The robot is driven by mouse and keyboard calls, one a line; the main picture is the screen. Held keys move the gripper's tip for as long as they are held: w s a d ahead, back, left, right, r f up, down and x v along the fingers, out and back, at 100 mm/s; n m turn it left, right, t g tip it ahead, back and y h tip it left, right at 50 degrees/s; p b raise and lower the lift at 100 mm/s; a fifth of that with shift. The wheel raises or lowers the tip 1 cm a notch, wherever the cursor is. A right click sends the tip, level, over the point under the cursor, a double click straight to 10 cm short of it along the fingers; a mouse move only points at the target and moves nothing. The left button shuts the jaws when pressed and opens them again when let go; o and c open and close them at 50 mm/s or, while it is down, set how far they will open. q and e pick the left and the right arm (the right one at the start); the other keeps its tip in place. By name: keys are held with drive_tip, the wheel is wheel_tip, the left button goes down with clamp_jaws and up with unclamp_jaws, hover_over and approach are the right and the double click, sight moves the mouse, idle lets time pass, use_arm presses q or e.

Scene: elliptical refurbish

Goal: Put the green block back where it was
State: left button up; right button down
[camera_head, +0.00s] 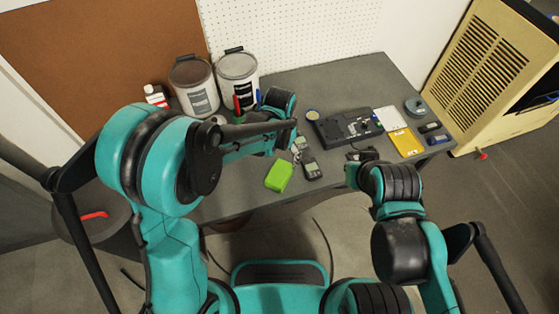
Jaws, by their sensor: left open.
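The green block (279,175) lies on the grey table (245,190) near its front edge, fully in view from above. My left gripper (297,141) is above the table, a little beyond and to the right of the block. It is open and apart from the block; its fingers are small and partly hidden by the wrist. My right gripper (361,154) is over the table's front right part, well to the right of the block. Its fingers are too small and dark to tell whether they are open or shut.
A dark handheld device (312,170) lies just right of the block. Beyond are an open black case (347,127), a yellow item (406,142) and a tape roll (415,106). Two paint cans (237,78) stand at the back left. Table left of the block looks clear.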

use_arm(q)
drive_tip(key=shift+r, duration=0.45)
drive_tip(key=s+a+r+n+t, duration=0.2)
drive_tip(key=s+a+r, duration=0.4)
drive_tip(key=a, duration=0.3)
drive_tip(key=s+a+r+n+t, duration=0.3)
drive_tip(key=s+a+r+t, duration=0.2)
drive_tip(key=s+a+r, duration=0.1)
drive_tip(key=a+r, duration=0.1)
drive_tip(key=a, duration=0.1)
drive_tip(key=shift+a+r, duration=0.4)
